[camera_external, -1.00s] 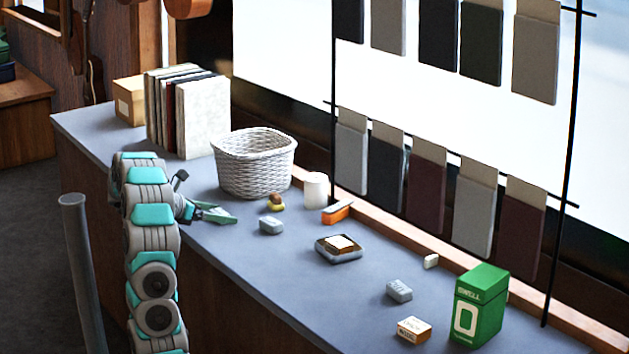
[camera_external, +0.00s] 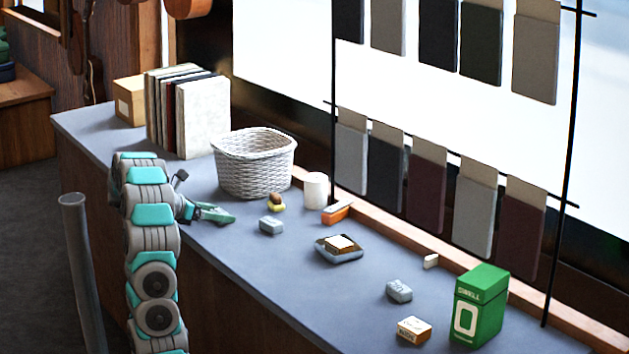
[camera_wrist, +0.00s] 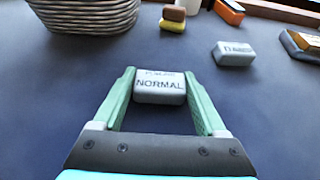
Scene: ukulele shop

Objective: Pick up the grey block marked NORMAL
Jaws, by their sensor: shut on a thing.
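The grey block marked NORMAL (camera_wrist: 160,86) sits between my two fingertips in the wrist view, its lettering facing the camera. My gripper (camera_wrist: 160,90) is shut on it, one green finger against each side. In the external view my gripper (camera_external: 220,213) is low over the counter's near edge, left of another grey block (camera_external: 271,226). The held block is hard to make out there. I cannot tell whether it is clear of the counter. The other grey block (camera_wrist: 233,54) lies to the right in the wrist view, with different lettering.
A white wicker basket (camera_external: 254,165) stands behind my gripper. A small yellow and brown item (camera_external: 276,203), a white cup (camera_external: 315,190) and an orange item (camera_external: 337,212) are nearby. A dark tray (camera_external: 339,249), a third grey block (camera_external: 399,291) and a green box (camera_external: 480,306) stand farther right.

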